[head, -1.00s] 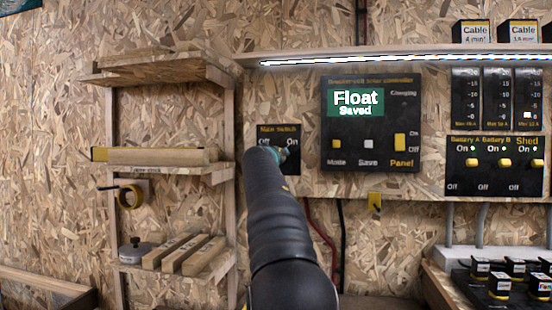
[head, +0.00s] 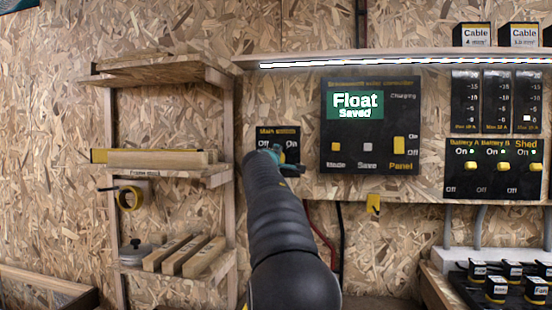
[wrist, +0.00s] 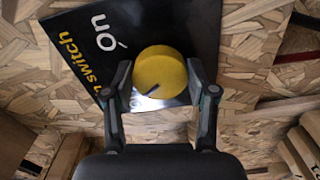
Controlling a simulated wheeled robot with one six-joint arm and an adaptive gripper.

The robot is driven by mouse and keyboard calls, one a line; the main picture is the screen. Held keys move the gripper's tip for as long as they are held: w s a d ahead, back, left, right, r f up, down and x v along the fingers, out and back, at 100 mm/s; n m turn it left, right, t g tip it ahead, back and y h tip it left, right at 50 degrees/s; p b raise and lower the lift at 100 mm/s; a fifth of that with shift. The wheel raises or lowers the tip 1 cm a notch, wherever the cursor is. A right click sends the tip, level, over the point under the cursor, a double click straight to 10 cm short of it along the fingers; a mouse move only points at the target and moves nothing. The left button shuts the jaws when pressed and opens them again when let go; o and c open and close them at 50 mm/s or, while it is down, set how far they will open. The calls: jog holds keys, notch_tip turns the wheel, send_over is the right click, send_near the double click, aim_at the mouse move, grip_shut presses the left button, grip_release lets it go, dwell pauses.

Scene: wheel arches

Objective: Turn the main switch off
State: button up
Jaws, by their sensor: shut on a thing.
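The main switch panel (head: 291,133) is a black plate on the chipboard wall, with "Off" at left and "On" at right. In the wrist view the plate (wrist: 190,25) looks tilted and its "On" label is up and left of the round yellow knob (wrist: 160,68). A dark mark on the knob's face points to the lower left there. My gripper (wrist: 160,95) has one finger on each side of the knob and is shut on it. In the head view my gripper (head: 287,162) covers the knob and the plate's lower part.
Right of the switch is the solar controller (head: 370,160), reading "Float Saved". Further right is a breaker panel (head: 493,168) with several yellow switches. Wooden shelves (head: 165,172) stand close on the left. A lit ledge (head: 400,57) runs above.

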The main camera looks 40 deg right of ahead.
jog(key=shift+n, duration=0.8)
jog(key=o, duration=1.2)
jog(key=shift+c, duration=0.2)
jog(key=v, duration=1.2)
jog(key=shift+s, duration=0.1)
